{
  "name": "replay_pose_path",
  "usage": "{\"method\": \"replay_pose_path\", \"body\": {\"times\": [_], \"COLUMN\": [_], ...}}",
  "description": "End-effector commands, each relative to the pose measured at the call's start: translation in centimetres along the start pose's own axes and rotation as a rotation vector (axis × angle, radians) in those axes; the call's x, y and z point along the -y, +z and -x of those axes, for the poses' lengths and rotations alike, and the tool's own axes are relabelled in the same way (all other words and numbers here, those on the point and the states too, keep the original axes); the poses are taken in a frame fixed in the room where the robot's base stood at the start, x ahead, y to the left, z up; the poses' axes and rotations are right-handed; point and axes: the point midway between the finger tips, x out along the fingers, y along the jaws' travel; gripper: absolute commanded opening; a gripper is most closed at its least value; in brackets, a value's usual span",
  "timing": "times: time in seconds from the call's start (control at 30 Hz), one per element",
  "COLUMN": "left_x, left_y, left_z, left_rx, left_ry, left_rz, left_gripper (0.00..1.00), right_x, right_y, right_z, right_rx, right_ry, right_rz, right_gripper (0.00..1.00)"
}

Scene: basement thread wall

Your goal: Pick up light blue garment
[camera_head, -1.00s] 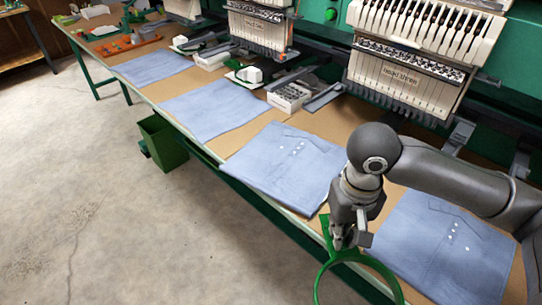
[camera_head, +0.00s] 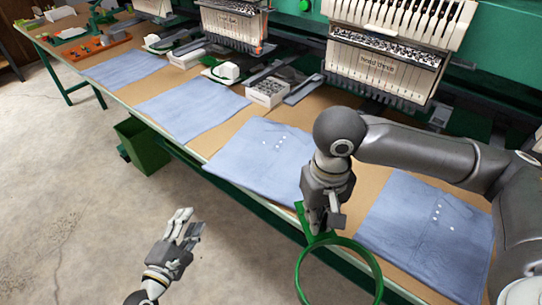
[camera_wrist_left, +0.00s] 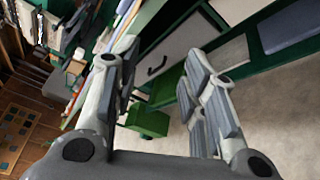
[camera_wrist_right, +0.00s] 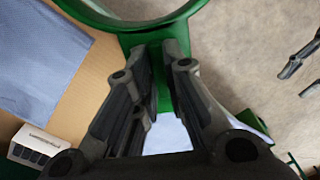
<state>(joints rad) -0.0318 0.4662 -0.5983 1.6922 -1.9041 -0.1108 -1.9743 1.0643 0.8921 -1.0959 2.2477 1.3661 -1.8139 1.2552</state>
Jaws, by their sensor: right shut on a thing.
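Several light blue garments lie flat in a row on the long table. One with white dots (camera_head: 245,165) is just left of my right gripper, another (camera_head: 425,225) is to its right, and two more, a middle one (camera_head: 190,108) and a far one (camera_head: 124,68), lie further left. A garment (camera_wrist_right: 40,55) also shows in the right wrist view. My right gripper (camera_head: 317,226) is shut on the tab of a green hoop (camera_head: 345,242), held over the table's front edge. My left gripper (camera_head: 187,226) is open and empty above the floor, in front of the table, apart from the garments.
Embroidery machine heads (camera_head: 375,70) stand along the back of the table. White boxes (camera_head: 268,92) sit between garments. A green bin (camera_head: 143,148) stands below the table's front edge. An orange tray (camera_head: 95,47) is at the far end. The concrete floor (camera_head: 60,200) in front is clear.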

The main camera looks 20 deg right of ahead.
Motion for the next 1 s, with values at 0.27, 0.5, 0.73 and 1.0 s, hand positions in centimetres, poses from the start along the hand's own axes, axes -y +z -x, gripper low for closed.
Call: {"method": "replay_pose_path", "body": {"times": [0.27,0.5,0.73,1.0], "left_x": [-3.5,-4.0,-4.0,-4.0], "left_y": [5.1,5.9,6.2,6.3], "left_z": [-0.1,-3.6,-6.4,-8.9], "left_rx": [0.12,0.126,0.125,0.124], "left_ry": [0.069,0.076,0.074,0.076], "left_rz": [-0.438,-0.463,-0.461,-0.462], "left_gripper": [0.39,0.39,0.39,0.39], "right_x": [0.0,0.0,0.0,0.0], "right_y": [0.0,0.0,0.0,0.0], "right_z": [0.1,0.5,0.6,0.6], "right_rx": [-0.001,0.0,0.0,0.0], "right_ry": [0.0,0.0,0.0,0.0], "right_rz": [-0.001,-0.001,-0.001,0.0], "right_gripper": [0.0,0.0,0.0,0.0]}}
